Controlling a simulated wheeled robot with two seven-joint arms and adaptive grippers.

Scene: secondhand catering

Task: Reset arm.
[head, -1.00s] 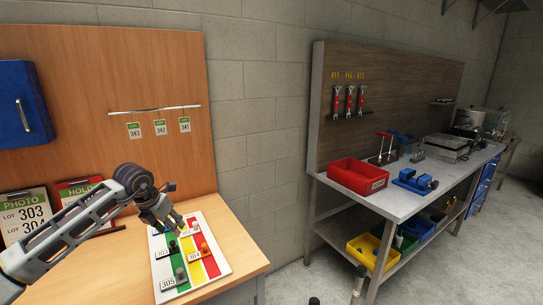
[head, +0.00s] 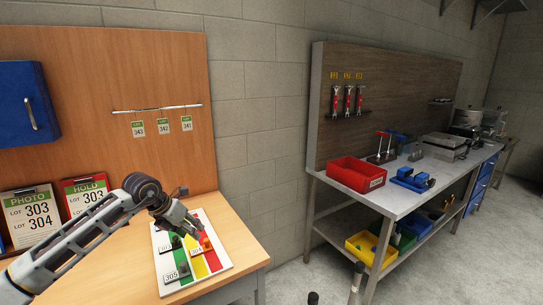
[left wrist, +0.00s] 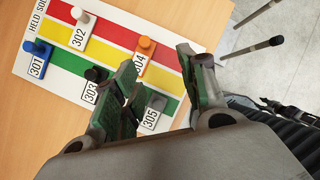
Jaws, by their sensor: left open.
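My left gripper (head: 197,232) is open over the striped board (head: 222,262), with nothing visible between its fingers. The left wrist view shows its two fingers (left wrist: 158,68) spread apart over the board's edge. The board has red, yellow and green stripes and lies on the wooden desk. In the left wrist view it holds a blue peg tagged 301 (left wrist: 41,49), a white one tagged 302 (left wrist: 79,14), a black one tagged 303 (left wrist: 95,74), an orange one tagged 304 (left wrist: 147,44) and a grey one tagged 305 (left wrist: 157,101). Fingers partly cover tag 303. My right gripper is out of view.
PHOTO (head: 34,216) and HOLD (head: 84,191) signs stand at the back of the desk (head: 110,270). A blue cabinet (head: 22,105) hangs above. Across a floor gap, a metal workbench (head: 400,203) carries a red bin (head: 356,174). Black-tipped poles (head: 357,283) stand near the gap.

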